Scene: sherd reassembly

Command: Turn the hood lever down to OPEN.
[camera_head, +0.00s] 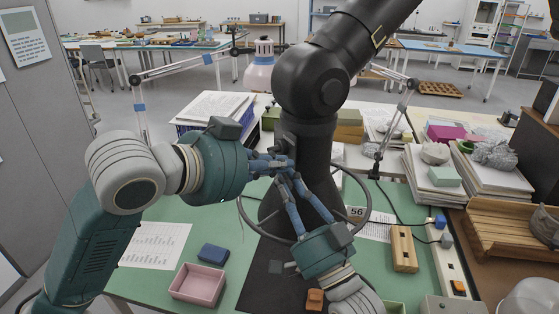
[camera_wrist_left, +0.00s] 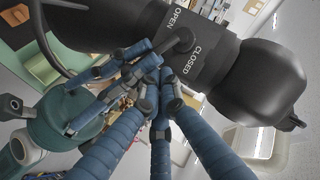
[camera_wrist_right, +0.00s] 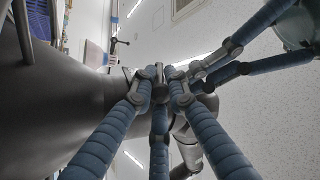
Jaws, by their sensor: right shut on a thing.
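The black hood (camera_head: 284,212) hangs from a jointed black arm over the bench. In the left wrist view its collar carries the words OPEN and CLOSED, with the dark lever (camera_wrist_left: 181,42) between them. The lever's outer end is hidden among fingers. My right gripper (camera_head: 285,177) reaches up from the lower right and is shut on the lever; its fingertips also meet in the right wrist view (camera_wrist_right: 161,76). My left gripper (camera_head: 276,161) comes from the left, its fingertips bunched close by the lever in the left wrist view (camera_wrist_left: 158,85). Whether they hold anything is unclear.
A pink tray (camera_head: 197,286) and a blue block (camera_head: 213,254) lie on the green mat at left. A wooden block (camera_head: 403,250) stands right of the hood. Paper stacks and a wooden rack (camera_head: 505,227) crowd the right side. A thin lamp arm stands behind.

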